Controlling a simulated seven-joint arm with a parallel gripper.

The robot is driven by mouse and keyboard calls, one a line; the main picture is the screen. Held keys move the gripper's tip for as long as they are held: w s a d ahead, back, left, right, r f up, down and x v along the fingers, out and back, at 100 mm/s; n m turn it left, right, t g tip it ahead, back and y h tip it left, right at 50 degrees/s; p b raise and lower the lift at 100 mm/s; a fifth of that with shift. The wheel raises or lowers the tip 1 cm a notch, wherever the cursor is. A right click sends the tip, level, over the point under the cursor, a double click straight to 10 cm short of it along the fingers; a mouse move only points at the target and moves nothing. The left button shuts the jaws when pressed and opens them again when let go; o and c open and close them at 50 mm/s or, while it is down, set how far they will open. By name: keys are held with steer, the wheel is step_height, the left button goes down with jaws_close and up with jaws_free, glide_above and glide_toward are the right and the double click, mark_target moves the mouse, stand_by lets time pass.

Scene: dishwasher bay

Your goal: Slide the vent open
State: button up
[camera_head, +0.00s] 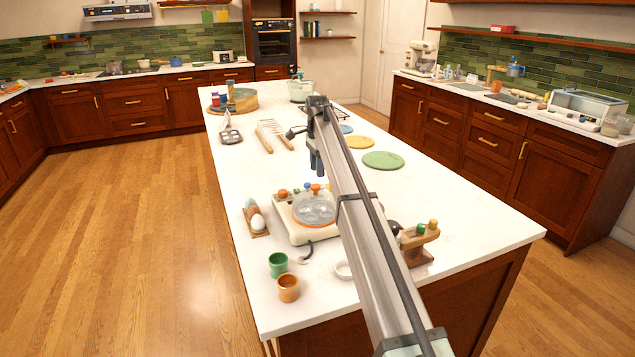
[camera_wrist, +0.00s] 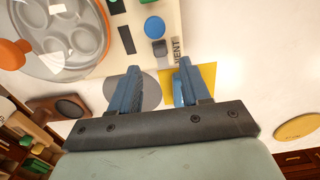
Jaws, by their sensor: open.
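A white egg cooker (camera_head: 291,230) with a clear domed lid and orange knobs stands on the island counter. In the wrist view, the word VENT is printed at the edge of its panel (camera_wrist: 173,22). Beside the word are a small dark-grey square slider or knob (camera_wrist: 158,48) and a round blue button (camera_wrist: 154,27). My gripper (camera_wrist: 157,78) is open and empty, its two blue fingers apart and pointing toward the panel edge near the slider. In the head view, my gripper (camera_head: 316,163) is above the far side of the cooker; whether it touches anything cannot be told.
An egg holder (camera_head: 257,224) stands left of the cooker. Green (camera_head: 278,264) and orange (camera_head: 288,288) cups stand in front. A wooden stand (camera_head: 418,243) is at right. Round green (camera_head: 383,160) and yellow (camera_head: 359,142) mats lie behind.

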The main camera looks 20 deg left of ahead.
steer(key=shift+f, duration=2.9)
jaws_close()
steer(key=shift+w, duration=0.1)
